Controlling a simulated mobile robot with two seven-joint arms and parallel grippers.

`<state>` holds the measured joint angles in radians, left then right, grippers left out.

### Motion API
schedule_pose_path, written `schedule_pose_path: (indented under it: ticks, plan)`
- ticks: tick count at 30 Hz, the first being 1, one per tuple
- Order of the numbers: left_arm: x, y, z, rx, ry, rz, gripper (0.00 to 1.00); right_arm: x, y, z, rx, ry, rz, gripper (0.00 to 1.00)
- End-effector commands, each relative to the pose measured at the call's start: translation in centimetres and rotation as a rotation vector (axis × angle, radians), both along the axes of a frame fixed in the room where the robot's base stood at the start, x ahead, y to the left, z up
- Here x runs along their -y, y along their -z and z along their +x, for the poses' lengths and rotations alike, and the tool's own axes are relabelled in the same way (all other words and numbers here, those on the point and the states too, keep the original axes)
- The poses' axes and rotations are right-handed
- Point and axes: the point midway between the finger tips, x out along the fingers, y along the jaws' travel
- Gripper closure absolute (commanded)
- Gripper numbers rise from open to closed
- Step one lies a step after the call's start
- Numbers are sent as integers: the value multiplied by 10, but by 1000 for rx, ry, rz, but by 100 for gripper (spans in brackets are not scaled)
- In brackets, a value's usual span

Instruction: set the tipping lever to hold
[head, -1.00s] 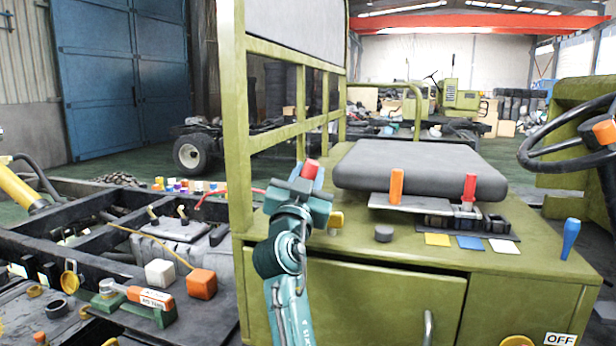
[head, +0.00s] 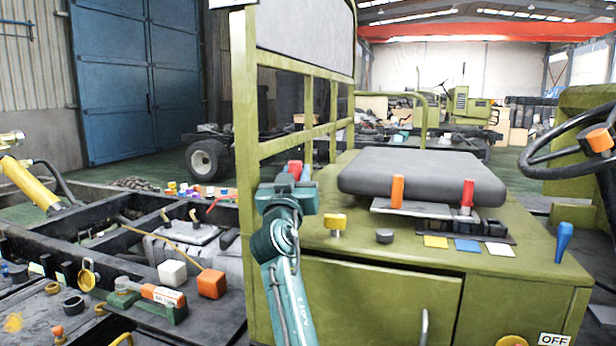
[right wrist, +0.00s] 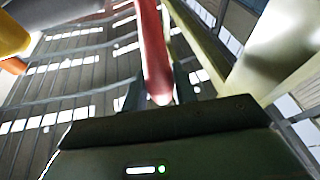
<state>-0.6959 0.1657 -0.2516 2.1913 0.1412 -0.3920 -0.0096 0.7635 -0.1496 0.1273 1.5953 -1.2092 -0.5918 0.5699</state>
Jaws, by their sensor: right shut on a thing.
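My right gripper (head: 296,181) is shut on a red lever (head: 295,167) at the left end of the green seat box, beside the upright frame. Only the lever's top shows in the head view. In the right wrist view the red lever (right wrist: 154,55) runs between the two fingers (right wrist: 155,92); its lower part is hidden in the head view. No hold mark for it can be read. My left gripper is not in view.
A yellow knob (head: 335,222) stands just right of my gripper. An orange lever (head: 397,190), another red lever (head: 468,194) and a blue lever (head: 563,241) stand farther right. The green frame post (head: 243,120) rises close on the left. A grey seat cushion (head: 422,176) lies behind.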

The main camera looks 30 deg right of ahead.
Motion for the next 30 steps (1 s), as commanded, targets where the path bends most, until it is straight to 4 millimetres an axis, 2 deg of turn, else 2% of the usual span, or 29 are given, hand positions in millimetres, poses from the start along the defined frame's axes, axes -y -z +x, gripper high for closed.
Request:
schedule_pose_path:
  ticks: [10,11,18,26,30]
  plan:
    - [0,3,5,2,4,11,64,-1,-1,2,-12,-2,-12,100]
    - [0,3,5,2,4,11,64,-1,-1,2,-11,-3,-13,70]
    - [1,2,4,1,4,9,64,-1,0,2,-12,-1,-11,51]
    - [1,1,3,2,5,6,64,-2,1,1,-13,-1,-10,50]
    - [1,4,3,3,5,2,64,-9,7,-7,-14,-2,-9,50]
